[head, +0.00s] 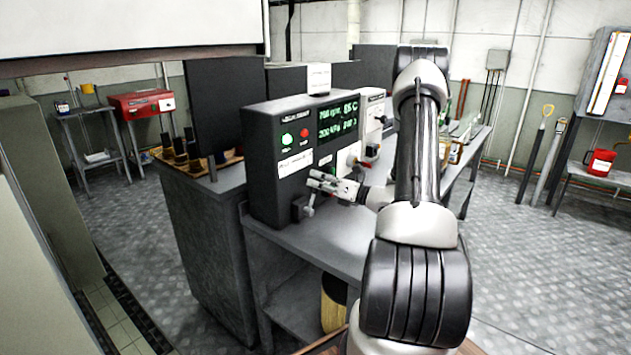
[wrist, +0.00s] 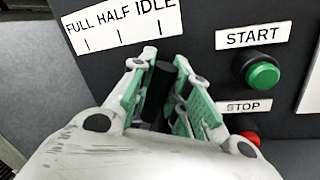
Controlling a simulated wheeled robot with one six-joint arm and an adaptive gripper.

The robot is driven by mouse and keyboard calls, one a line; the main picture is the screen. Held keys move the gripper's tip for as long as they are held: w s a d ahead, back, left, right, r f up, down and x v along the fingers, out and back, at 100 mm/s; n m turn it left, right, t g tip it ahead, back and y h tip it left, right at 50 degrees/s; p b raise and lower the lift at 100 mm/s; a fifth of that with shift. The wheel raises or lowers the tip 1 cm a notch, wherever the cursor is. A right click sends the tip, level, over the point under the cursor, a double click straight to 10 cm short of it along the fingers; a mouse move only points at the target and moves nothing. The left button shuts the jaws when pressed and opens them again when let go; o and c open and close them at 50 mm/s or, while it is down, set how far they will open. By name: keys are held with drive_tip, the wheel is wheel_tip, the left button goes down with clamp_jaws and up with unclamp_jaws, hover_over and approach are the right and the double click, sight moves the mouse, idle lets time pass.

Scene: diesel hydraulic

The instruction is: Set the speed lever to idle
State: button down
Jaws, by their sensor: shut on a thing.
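The speed lever shows in the wrist view as a black handle (wrist: 158,92) between the two fingers of my gripper (wrist: 160,95), which is shut on it. A white label plate (wrist: 122,28) above it reads FULL, HALF, IDLE from left to right, with a tick under each word. The handle's top lies just below the IDLE tick in the picture. In the head view my gripper (head: 320,182) is at the front of the dark control console (head: 268,190), below a white label strip (head: 295,164). The handle is hard to make out there.
Right of the lever are a green START button (wrist: 262,75) and a red STOP button (wrist: 251,137), close to my right finger. A lit display (head: 338,118) is on the console.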

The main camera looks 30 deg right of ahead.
drive_tip(key=shift+d+f+m, duration=0.1)
drive_tip(key=shift+d+m, duration=0.1)
drive_tip(key=shift+m, duration=0.1)
drive_tip(key=c, duration=1.3)
unclamp_jaws()
drive_tip(key=v, duration=1.2)
drive_tip(key=shift+f, duration=0.15)
